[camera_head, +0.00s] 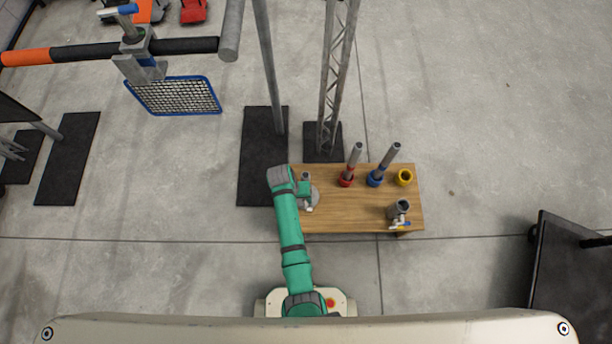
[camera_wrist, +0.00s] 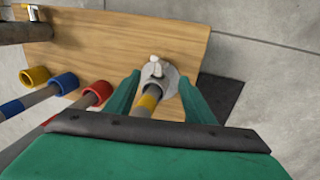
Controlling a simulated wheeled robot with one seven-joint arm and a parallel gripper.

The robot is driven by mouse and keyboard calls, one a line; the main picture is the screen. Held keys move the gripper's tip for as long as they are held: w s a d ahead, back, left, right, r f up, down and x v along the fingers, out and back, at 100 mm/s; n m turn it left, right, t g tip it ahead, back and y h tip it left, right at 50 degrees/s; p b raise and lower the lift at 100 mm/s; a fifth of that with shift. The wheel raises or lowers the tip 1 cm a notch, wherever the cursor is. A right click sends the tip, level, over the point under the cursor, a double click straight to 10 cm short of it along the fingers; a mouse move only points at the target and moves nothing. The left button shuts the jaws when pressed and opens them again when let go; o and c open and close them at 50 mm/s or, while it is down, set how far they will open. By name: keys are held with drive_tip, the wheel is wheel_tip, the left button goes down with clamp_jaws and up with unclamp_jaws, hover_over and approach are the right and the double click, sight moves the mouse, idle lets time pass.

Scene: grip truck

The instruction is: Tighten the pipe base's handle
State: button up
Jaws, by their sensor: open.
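The pipe base (camera_head: 315,196) is a grey round plate at the left end of the wooden table; it also shows in the wrist view (camera_wrist: 171,82). Its small pale handle (camera_wrist: 154,69) sits on the side of the socket, and shows small in the head view (camera_head: 309,208). A grey pipe with a yellow band (camera_wrist: 149,101) runs to the base's socket. My green gripper (camera_wrist: 158,80) is open, one finger on each side of the pipe and base in the wrist view. I see no contact with the handle. My wrist hides the pipe's near end.
On the wooden table (camera_head: 340,215) are a pipe in a red holder (camera_head: 346,180), one in a blue holder (camera_head: 375,179), a yellow ring (camera_head: 405,177) and a grey clamp piece (camera_head: 399,210). A lattice truss (camera_head: 338,75) and a pole (camera_head: 268,65) stand behind.

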sight(306, 208)
drive_tip(key=shift+s+d+f, duration=0.1)
drive_tip(key=shift+d+f, duration=0.05)
drive_tip(key=shift+f, duration=0.15)
drive_tip(key=x, duration=1)
clamp_jaws()
drive_tip(key=shift+s, duration=0.1)
